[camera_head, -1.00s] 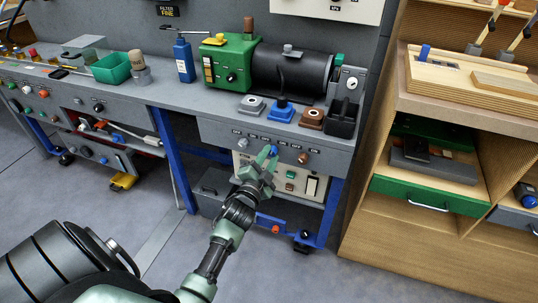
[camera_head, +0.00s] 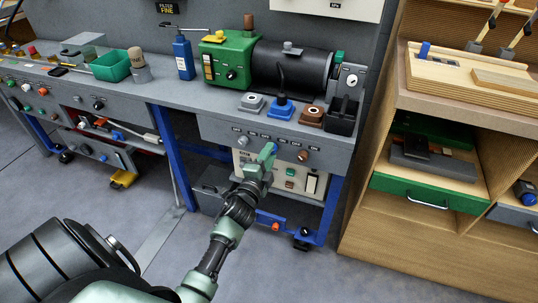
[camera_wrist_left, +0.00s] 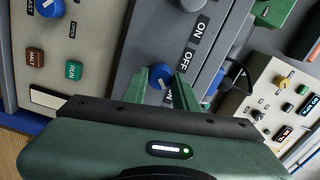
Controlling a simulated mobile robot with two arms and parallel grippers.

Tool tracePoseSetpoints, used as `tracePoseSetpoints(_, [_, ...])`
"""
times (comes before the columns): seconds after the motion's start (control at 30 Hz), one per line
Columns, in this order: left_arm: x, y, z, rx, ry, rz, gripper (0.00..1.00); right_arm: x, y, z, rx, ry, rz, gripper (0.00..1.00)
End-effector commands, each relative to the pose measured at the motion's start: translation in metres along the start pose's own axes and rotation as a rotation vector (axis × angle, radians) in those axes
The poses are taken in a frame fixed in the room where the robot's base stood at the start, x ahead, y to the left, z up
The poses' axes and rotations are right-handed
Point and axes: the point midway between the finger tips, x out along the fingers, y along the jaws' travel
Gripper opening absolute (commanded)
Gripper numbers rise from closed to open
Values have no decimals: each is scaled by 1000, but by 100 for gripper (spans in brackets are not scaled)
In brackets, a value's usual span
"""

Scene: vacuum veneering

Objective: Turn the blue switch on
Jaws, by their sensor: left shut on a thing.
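The blue switch (camera_head: 274,149) is a round knob on the front panel of the grey bench. In the head view only a little of it shows past my left gripper (camera_head: 267,154). In the left wrist view, the blue switch (camera_wrist_left: 159,77) sits between the two green fingertips of my left gripper (camera_wrist_left: 161,78), which is shut on it. The ON label (camera_wrist_left: 197,28) and OFF label (camera_wrist_left: 187,60) are on the panel beside it. A small white mark shows by the knob, but I cannot tell its setting. My right gripper is out of view.
A grey knob (camera_head: 243,142) and a brown knob (camera_head: 303,156) flank the switch on the panel. A cream control box (camera_head: 312,184) is below it. The green and black machine (camera_head: 232,62) stands on the bench above. A wooden shelf unit (camera_head: 385,215) stands to the right.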

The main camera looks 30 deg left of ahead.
Motion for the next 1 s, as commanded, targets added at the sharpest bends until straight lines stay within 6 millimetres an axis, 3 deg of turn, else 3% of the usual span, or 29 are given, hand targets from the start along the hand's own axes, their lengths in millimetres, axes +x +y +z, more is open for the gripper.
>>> tracePoseSetpoints(0.27, [0, 0, 0, 3, 1, 0, 0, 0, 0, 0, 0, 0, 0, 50])
tracePoseSetpoints(0.3, [0, 0, 0, 3, 1, 0, 40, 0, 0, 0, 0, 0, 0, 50])
tracePoseSetpoints(0.37, [0, 0, 0, 3, 1, 0, 50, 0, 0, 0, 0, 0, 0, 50])
tracePoseSetpoints(0.73, [-6, 0, 0, 1, 0, 1, 50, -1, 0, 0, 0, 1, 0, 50])
tracePoseSetpoints(1.0, [-49, 0, 0, 1, -1, 3, 50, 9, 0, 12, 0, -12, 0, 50])
